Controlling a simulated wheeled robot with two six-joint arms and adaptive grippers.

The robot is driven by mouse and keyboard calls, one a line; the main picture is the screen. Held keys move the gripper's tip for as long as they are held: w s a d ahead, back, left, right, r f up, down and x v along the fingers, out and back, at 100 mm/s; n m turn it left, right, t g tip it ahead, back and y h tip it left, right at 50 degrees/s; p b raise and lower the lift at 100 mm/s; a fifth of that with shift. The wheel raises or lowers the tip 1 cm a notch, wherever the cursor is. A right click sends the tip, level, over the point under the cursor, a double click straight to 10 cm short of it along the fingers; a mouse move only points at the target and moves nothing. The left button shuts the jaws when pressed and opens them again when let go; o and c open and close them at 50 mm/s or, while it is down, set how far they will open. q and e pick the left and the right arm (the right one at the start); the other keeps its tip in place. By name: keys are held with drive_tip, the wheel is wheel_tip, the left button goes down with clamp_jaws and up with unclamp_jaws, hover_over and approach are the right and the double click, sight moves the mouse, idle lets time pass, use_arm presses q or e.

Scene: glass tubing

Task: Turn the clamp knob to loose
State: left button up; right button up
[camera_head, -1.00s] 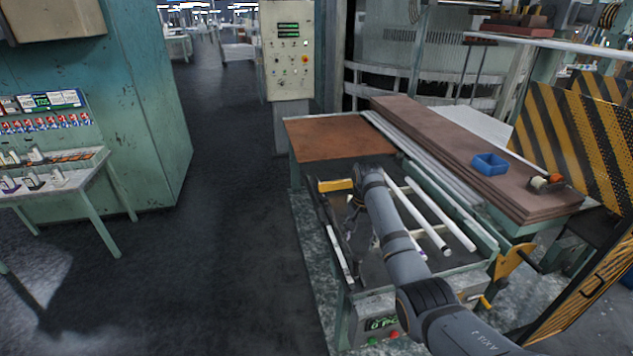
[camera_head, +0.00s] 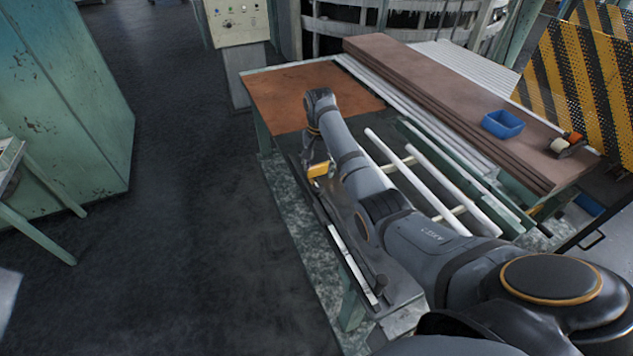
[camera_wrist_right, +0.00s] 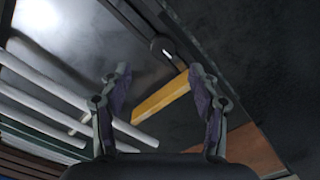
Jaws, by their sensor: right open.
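A yellow bar (camera_head: 319,170) sits at the far left end of the glass-tube bench, at the far end of a dark rail (camera_head: 337,238). In the right wrist view the yellow bar (camera_wrist_right: 162,97) shows between my fingers, apart from both. Near it is a dark round piece with a pale mark (camera_wrist_right: 162,48). I cannot tell which of these is the clamp knob, or its setting. My right gripper (camera_wrist_right: 160,72) is open and empty. In the head view my right gripper (camera_head: 315,155) hangs at the yellow bar, fingertips mostly hidden. My left gripper is not in view.
White tubes (camera_head: 415,182) lie across the bench beside my right arm. A rust-brown tabletop (camera_head: 285,90) is behind. Brown boards (camera_head: 440,90) carrying a blue bin (camera_head: 503,124) stand to the right.

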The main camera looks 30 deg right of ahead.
hover_over(318, 187)
wheel_tip(318, 187, down, 4)
drive_tip(key=shift+s+f+p, duration=0.1)
drive_tip(key=shift+s+p, duration=0.05)
drive_tip(key=shift+p, duration=0.3)
drive_tip(key=f, duration=0.4)
drive_tip(key=shift+w+f, duration=0.15)
drive_tip(key=shift+w, duration=0.1)
drive_tip(key=shift+s+f, duration=0.1)
drive_tip(key=shift+f, duration=0.25)
drive_tip(key=c, duration=1.2)
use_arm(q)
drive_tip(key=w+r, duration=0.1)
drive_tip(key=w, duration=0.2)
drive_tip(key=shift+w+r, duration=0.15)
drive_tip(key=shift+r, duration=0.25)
